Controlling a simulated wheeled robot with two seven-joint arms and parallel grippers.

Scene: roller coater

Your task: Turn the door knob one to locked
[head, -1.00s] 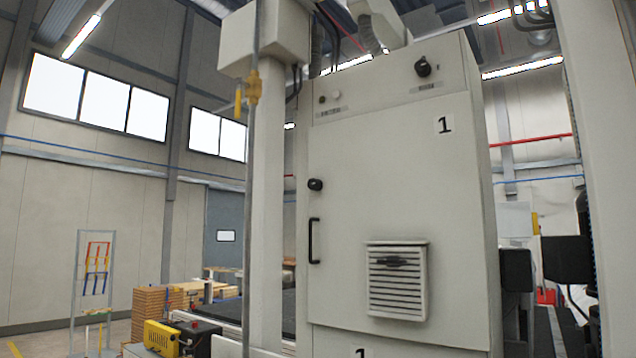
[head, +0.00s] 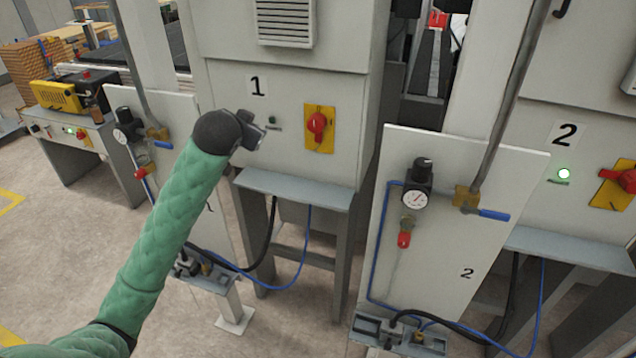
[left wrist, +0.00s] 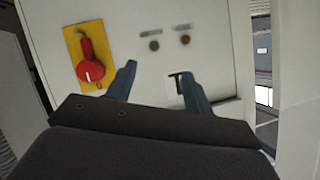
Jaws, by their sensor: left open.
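The cabinet marked 1 (head: 225,85) shows its lower front in the head view. My left gripper (head: 255,128) is in front of this lower panel, below and beside the "1" label (head: 258,86). In the left wrist view its two blue-grey fingers (left wrist: 157,72) are spread apart with nothing between them but the panel behind. A red rotary switch on a yellow plate (head: 319,128) is right of the gripper in the head view; it also shows at the left in the left wrist view (left wrist: 90,68). My right gripper is not in view.
A grey ledge (head: 295,188) juts out below the panel. A white panel marked 2 (head: 460,235) with a gauge and blue-handled valve stands at the right. Another valve panel (head: 125,110) stands behind my left arm. Open floor (head: 60,235) lies at the left.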

